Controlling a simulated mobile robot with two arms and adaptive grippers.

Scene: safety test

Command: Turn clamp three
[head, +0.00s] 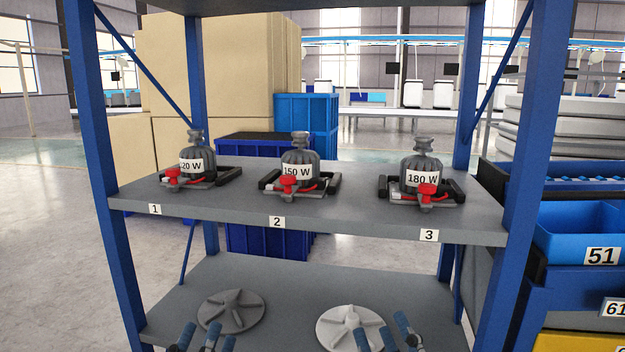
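Clamp three (427,191) is at the right end of the upper shelf (345,218), above the label "3" (429,236). It has a red knob and red lever on a dark grey base, in front of a dark ribbed unit (421,161) labelled "180 W". My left gripper (201,335) and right gripper (383,331) show at the bottom edge as grey fingers with blue tips. Their fingers are spread, with nothing seen between them. Both are well below and apart from clamp three. The rest of both grippers is cut off by the picture edge.
Similar clamps one (173,174) and two (289,184) stand left, with "120 W" and "150 W" units. Blue posts (527,150) frame the shelves. A dark disc (231,312) and white disc (350,322) lie on the lower shelf. Blue bins (575,232) stand right.

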